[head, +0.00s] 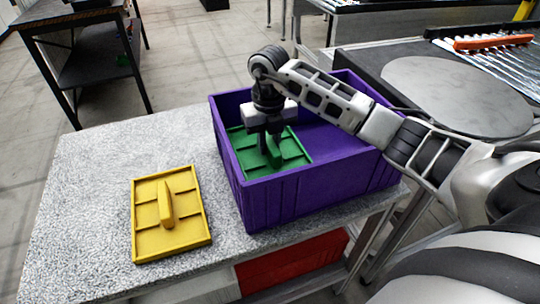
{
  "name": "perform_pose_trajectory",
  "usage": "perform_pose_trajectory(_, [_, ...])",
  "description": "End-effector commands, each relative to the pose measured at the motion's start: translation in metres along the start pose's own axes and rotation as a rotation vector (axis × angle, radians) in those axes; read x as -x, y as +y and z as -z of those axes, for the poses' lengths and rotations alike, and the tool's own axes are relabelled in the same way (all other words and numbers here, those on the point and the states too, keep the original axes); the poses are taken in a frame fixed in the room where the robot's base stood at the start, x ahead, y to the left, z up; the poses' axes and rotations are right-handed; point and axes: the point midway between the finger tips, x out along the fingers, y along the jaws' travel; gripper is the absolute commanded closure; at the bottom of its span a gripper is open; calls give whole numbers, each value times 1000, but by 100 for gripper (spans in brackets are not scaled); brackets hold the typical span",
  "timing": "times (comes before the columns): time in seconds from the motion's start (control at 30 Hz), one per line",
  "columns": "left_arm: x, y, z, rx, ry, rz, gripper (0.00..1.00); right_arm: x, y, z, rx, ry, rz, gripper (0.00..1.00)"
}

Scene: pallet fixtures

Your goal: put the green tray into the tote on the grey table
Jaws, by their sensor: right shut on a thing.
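A purple tote (318,194) stands on the grey speckled table (90,190), near its right end. The green tray (293,152) is inside the tote, toward its left side. My right gripper (270,143) reaches down into the tote and is shut on the green tray's upright handle, which its fingers partly hide. Whether the tray touches the tote floor I cannot tell. My left gripper is not in view.
A yellow tray (188,230) with an upright handle lies on the table left of the tote. A red container (290,265) is under the table. A roller conveyor (492,62) with an orange item is at the back right. The table's left part is clear.

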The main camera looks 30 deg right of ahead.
Motion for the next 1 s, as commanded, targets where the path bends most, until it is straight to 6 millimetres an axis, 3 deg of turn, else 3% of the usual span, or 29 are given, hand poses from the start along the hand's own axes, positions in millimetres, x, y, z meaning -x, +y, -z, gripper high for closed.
perform_pose_trajectory(0.5, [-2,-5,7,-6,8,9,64,-53,0,0,-1,-1,-1,100])
perform_pose_trajectory(0.83, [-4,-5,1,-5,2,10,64,-57,0,-1,-1,-3,-1,100])
perform_pose_trajectory(0.87, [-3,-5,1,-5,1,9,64,-58,0,-1,-1,-2,0,77])
perform_pose_trajectory(0.9, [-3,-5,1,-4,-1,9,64,-57,0,-1,-1,-2,0,66])
perform_pose_trajectory(0.93, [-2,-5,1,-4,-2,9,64,-57,0,-1,-1,-2,0,58])
perform_pose_trajectory(1.0, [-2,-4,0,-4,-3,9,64,-57,0,0,-1,-2,0,58])
